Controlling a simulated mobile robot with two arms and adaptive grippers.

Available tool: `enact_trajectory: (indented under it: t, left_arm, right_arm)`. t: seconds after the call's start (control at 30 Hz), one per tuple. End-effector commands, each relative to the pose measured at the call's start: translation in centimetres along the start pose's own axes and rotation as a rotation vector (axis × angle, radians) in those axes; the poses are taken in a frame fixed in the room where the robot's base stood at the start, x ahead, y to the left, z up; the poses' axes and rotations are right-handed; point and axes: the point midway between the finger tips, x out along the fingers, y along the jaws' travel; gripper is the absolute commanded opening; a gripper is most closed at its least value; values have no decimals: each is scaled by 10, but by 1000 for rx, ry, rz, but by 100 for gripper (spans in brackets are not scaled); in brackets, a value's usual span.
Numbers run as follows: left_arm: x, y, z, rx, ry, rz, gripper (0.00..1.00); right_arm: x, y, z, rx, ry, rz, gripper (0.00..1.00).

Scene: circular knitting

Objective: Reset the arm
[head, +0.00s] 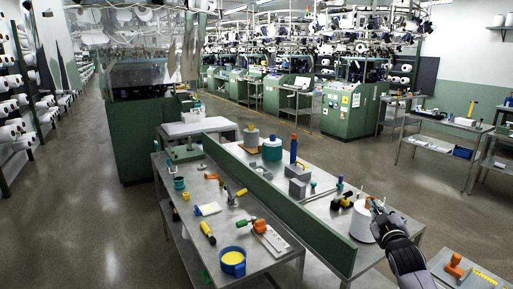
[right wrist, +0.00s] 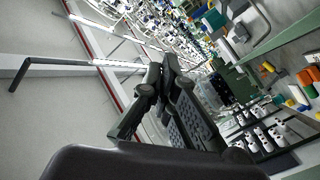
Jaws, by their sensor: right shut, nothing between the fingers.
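My right gripper (head: 382,214) is near the right end of the workbench, in front of a white cylinder (head: 362,222) with orange on top. In the head view it overlaps the cylinder's right side; I cannot tell whether they touch. In the right wrist view the gripper (right wrist: 162,72) has its dark fingers together with nothing between them. The wrist is tilted, with the ceiling and machines beyond. My left gripper is not in view.
A long workbench (head: 240,205) with a green divider (head: 285,208) holds several tools and parts. A blue cup with yellow contents (head: 233,262) stands at its front. A side table (head: 440,283) with an orange part (head: 454,265) is at lower right. The floor (head: 100,225) at left is clear.

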Motion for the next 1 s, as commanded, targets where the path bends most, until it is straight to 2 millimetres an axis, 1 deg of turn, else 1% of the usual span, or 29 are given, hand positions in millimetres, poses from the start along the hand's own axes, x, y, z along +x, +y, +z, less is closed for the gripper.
enact_trajectory:
  t: [0.03,0.13,0.2,0.27,0.3,0.37,0.4,0.47,0.5,0.57,0.6,0.67,0.7,0.77,0.8,0.87,0.9,0.97,1.0]
  left_arm:
    - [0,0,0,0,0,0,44]
    - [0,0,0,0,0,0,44]
    - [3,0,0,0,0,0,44]
    - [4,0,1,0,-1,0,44]
    - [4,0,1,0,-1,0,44]
    - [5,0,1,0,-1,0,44]
    - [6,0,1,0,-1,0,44]
    - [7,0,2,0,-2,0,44]
    - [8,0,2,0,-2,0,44]
    - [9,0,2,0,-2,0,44]
    - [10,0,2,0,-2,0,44]
    - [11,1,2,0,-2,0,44]
    - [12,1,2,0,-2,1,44]
    - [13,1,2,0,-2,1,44]
    - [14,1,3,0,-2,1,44]
    - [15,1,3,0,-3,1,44]
    - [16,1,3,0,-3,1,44]
    - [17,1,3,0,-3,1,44]
    - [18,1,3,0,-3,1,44]
  right_arm:
    - [0,3,-8,101,39,10,0]
    - [-2,8,-25,308,117,17,0]
    - [-7,-30,22,302,32,-23,0]
    - [-12,-53,50,305,-19,-49,0]
    - [-17,-68,68,307,-53,-66,0]
    - [-26,-91,97,309,-105,-92,0]
    - [-34,-107,117,311,-141,-110,0]
    - [-47,-132,147,314,-197,-138,0]
    - [-57,-149,167,315,-235,-157,0]
    - [-75,-174,197,317,-293,-185,0]
    - [-88,-190,218,318,-332,-205,0]
    - [-110,-215,247,319,-391,-234,0]
    - [-126,-231,266,319,-431,-254,0]
    - [-153,-255,295,319,-492,-284,0]
    - [-172,-271,314,319,-533,-305,0]
    - [-203,-294,340,318,-594,-335,0]
    - [-224,-308,357,318,-634,-355,0]
    - [-259,-329,381,317,-695,-385,0]
    - [-282,-341,396,316,-735,-404,0]
